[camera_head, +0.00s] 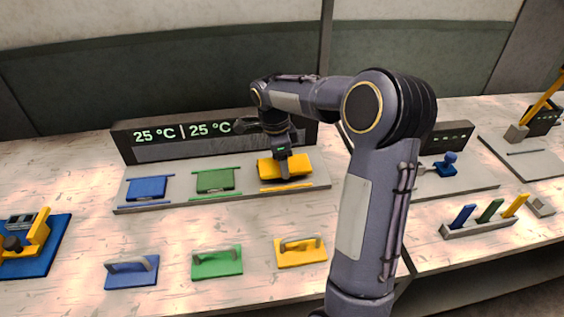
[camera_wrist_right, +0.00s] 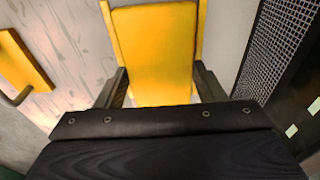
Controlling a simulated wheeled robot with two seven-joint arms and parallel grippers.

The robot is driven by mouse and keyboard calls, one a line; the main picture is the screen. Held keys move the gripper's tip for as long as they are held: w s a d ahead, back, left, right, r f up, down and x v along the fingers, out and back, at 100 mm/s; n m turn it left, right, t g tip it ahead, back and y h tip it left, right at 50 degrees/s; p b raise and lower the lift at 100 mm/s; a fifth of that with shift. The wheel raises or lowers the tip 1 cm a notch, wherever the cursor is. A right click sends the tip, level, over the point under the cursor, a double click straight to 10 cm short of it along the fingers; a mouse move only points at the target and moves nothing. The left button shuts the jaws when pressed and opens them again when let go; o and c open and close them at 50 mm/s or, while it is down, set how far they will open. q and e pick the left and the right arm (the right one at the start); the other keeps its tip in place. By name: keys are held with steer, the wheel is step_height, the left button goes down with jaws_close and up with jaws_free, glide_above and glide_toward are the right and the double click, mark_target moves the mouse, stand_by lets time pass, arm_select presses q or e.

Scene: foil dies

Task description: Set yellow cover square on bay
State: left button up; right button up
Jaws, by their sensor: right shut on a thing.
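The yellow cover (camera_head: 297,165) is a flat yellow plate at the right-hand bay of the long grey base (camera_head: 240,193). It sits slightly askew to the base, and I cannot tell whether it touches it. My right gripper (camera_head: 283,168) points down and is shut on the yellow cover, partly hiding it. A yellow strip (camera_head: 286,187) marks the bay's front. My left gripper is not in view.
Blue (camera_head: 147,188) and green (camera_head: 215,180) plates lie in the other bays. A dark display (camera_head: 160,150) stands close behind. Handled plates in blue (camera_head: 130,278), green (camera_head: 217,265) and yellow (camera_head: 300,259) lie in front. A peg rack (camera_head: 480,227) stands at right.

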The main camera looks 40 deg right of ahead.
steer(key=shift+f, duration=0.55)
